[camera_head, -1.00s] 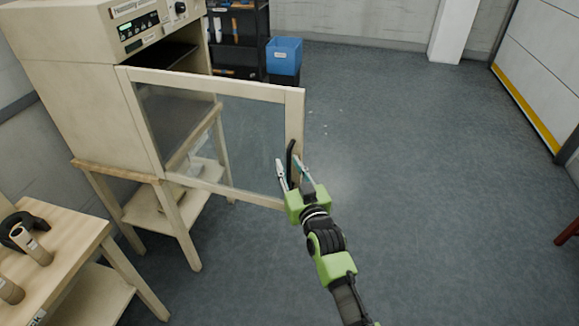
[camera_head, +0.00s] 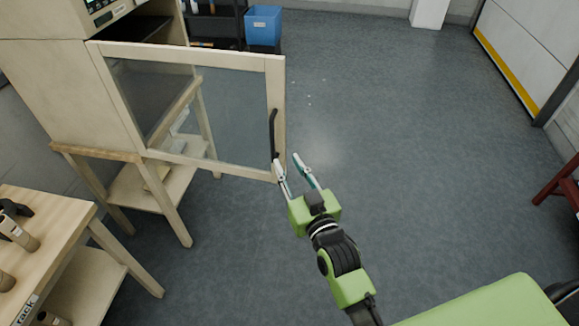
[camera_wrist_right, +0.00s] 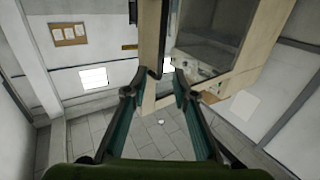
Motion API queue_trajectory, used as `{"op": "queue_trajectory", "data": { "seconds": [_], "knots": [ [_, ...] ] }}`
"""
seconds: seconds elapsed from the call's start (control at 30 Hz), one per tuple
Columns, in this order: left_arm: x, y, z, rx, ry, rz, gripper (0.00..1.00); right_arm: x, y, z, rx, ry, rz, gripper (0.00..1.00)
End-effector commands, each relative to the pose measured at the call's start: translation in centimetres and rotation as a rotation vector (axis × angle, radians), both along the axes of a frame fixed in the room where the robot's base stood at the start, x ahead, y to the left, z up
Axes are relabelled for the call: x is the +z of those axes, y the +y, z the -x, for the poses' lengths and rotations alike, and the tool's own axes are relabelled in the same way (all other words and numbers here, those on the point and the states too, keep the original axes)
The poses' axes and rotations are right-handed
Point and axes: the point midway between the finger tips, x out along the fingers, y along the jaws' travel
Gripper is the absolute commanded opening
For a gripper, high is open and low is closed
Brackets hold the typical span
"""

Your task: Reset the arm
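My right gripper (camera_head: 288,166) is open and empty, just below and in front of the free edge of the cabinet door. It also shows in the right wrist view (camera_wrist_right: 154,80), with its two fingers apart. The cream cabinet (camera_head: 45,85) stands at the left with its glazed door (camera_head: 275,90) swung wide open. A black handle (camera_head: 273,132) is on the door's free edge. The handle is clear of the fingers' grip; one fingertip is close to the door's lower corner, and I cannot tell whether it touches. My left gripper is out of view.
A wooden table (camera_head: 55,215) with cardboard rolls (camera_head: 20,232) is at the lower left. A blue bin (camera_head: 264,27) stands at the back. A dark red piece of furniture (camera_head: 562,188) is at the right edge. The floor right of the door is clear.

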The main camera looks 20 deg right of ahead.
Motion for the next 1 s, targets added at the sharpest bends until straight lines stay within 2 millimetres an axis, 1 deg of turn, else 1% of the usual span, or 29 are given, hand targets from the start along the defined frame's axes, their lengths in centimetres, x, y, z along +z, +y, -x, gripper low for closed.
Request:
{"op": "queue_trajectory", "data": {
  "seconds": [0.47, 0.57, 0.67, 0.7, 0.77, 0.8, 0.87, 0.9, 0.97, 1.0],
  "knots": [
    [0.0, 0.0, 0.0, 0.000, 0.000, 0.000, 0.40, -0.1, 0.0, 0.0, 0.000, 0.002, 0.000, 0.25],
    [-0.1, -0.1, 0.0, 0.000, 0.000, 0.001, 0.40, -1.6, 0.2, 0.1, 0.005, 0.028, 0.002, 0.25],
    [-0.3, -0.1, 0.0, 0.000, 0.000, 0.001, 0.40, -5.9, 0.6, 0.3, 0.018, 0.103, 0.011, 0.25],
    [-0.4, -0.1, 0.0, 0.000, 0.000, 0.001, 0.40, -8.4, 0.9, 0.6, 0.024, 0.145, 0.015, 0.25],
    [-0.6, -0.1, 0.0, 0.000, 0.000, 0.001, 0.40, -12.6, 1.3, 1.3, 0.036, 0.222, 0.023, 0.25],
    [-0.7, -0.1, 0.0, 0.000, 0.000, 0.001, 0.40, -15.7, 1.4, 2.0, 0.045, 0.277, 0.031, 0.25],
    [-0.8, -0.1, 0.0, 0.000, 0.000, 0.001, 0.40, -20.2, 1.6, 3.3, 0.056, 0.358, 0.042, 0.25],
    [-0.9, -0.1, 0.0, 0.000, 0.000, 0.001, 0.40, -23.1, 1.7, 4.4, 0.062, 0.412, 0.048, 0.25],
    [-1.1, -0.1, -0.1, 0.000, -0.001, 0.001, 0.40, -27.3, 1.6, 6.3, 0.070, 0.492, 0.057, 0.25],
    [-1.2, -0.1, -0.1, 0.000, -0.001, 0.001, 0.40, -30.0, 1.6, 7.7, 0.076, 0.546, 0.065, 0.25]
  ]
}}
